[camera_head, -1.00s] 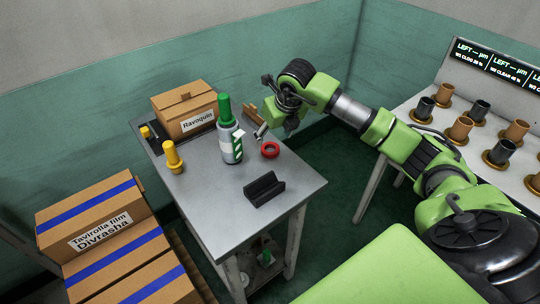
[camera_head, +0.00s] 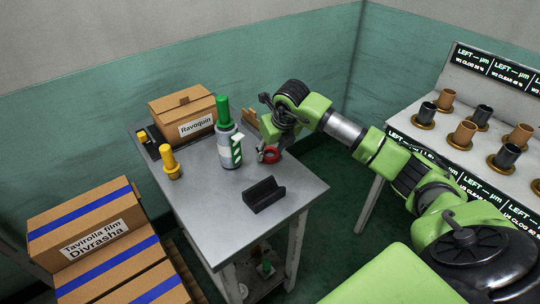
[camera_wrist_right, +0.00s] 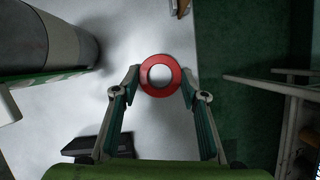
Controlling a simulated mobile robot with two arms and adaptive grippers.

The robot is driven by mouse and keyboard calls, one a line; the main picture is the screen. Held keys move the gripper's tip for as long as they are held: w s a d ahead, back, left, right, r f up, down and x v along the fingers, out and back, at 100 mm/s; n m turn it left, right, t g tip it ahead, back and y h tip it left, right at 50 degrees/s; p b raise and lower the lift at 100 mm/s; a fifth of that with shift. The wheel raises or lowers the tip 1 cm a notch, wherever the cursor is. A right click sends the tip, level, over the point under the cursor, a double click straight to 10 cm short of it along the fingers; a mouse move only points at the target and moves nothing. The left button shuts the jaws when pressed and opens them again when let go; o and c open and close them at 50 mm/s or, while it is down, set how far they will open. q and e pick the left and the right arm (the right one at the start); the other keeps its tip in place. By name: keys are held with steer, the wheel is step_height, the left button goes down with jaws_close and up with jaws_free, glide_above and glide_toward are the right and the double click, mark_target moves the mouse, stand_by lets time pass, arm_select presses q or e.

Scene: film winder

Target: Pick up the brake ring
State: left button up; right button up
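The brake ring (camera_head: 270,156) is a small red ring lying flat on the grey metal table near its right edge. In the right wrist view the ring (camera_wrist_right: 160,89) lies between the tips of my right gripper (camera_wrist_right: 160,82). The fingers stand apart on either side of it, with a small gap or light contact that I cannot tell. In the head view my right gripper (camera_head: 265,150) is low over the ring and partly hides it. My left gripper is not in view.
A green-capped bottle (camera_head: 229,148) stands just left of the ring. A black V-shaped holder (camera_head: 264,196), a yellow-orange peg (camera_head: 170,163) and a cardboard box (camera_head: 183,116) are also on the table (camera_head: 225,220). A rack with brown and black cups (camera_head: 465,134) stands at right.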

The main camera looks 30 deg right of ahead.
steer(key=shift+r, duration=0.15)
steer(key=shift+r, duration=0.25)
step_height(320, 180, up, 2)
steer(key=shift+r+p, duration=0.25)
steer(key=shift+p, duration=0.8)
steer(key=s+a+r+p, duration=0.1)
steer(key=s+a+r, duration=0.1)
steer(key=s+r, duration=0.1)
steer(key=s+a+r+p, duration=0.2)
steer(key=s+r, duration=0.1)
steer(key=s, duration=0.2)
steer(key=s+a+r+p, duration=0.2)
steer(key=s+a+r, duration=0.1)
steer(key=s, duration=0.1)
steer(key=shift+a+r, duration=0.1)
steer(key=shift+r, duration=0.25)
